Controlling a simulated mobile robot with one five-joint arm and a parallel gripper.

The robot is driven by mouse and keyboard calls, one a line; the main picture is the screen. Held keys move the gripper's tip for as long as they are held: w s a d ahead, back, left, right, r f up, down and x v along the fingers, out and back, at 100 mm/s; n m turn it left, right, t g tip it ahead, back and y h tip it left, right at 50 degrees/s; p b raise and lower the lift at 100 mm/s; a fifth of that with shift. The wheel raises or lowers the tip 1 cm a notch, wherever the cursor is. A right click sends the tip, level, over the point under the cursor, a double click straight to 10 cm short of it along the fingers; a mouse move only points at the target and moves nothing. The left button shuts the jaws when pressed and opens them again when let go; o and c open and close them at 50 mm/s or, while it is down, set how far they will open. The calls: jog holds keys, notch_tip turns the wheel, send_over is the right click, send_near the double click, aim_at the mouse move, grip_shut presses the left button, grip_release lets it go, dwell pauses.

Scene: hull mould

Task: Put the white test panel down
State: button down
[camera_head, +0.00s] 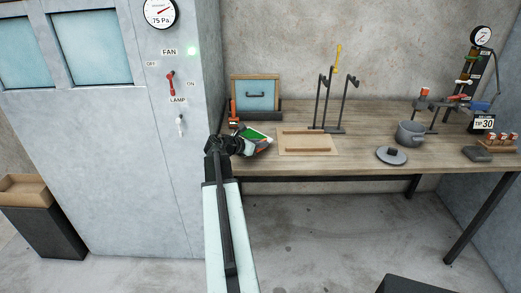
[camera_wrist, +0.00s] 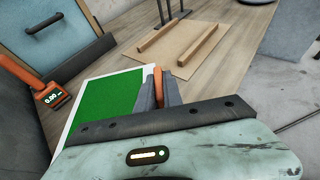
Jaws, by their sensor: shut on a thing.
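The white test panel (camera_wrist: 106,100) has a large green face with a white border. My gripper (camera_wrist: 158,92) is shut at its right side, with an orange piece, apparently the panel's grip, between the fingers. The lower part of the panel is hidden behind my gripper's body. In the head view the panel (camera_head: 257,134) shows tilted at the end of my arm, over the left part of the workbench; my gripper (camera_head: 246,147) partly covers it. I cannot tell whether the panel touches the bench.
Just right of the panel, a pale board (camera_head: 284,149) with two wooden rails lies on the workbench (camera_head: 350,160). A black stand (camera_head: 328,105), a pot (camera_head: 410,133) and a lid (camera_head: 391,155) are farther right.

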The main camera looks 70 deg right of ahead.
jog(key=shift+w+d, duration=0.15)
jog(key=shift+d, duration=0.5)
jog(key=shift+d+f, duration=0.1)
jog(key=shift+d, duration=0.45)
notch_tip(320, 180, down, 4)
jog(key=b, duration=0.4)
jog(key=shift+w+a+r, duration=0.15)
jog(key=shift+r, duration=0.1)
jog(key=shift+f, duration=0.2)
jog(key=c, duration=1.5)
grip_release()
jog(key=shift+r, duration=0.2)
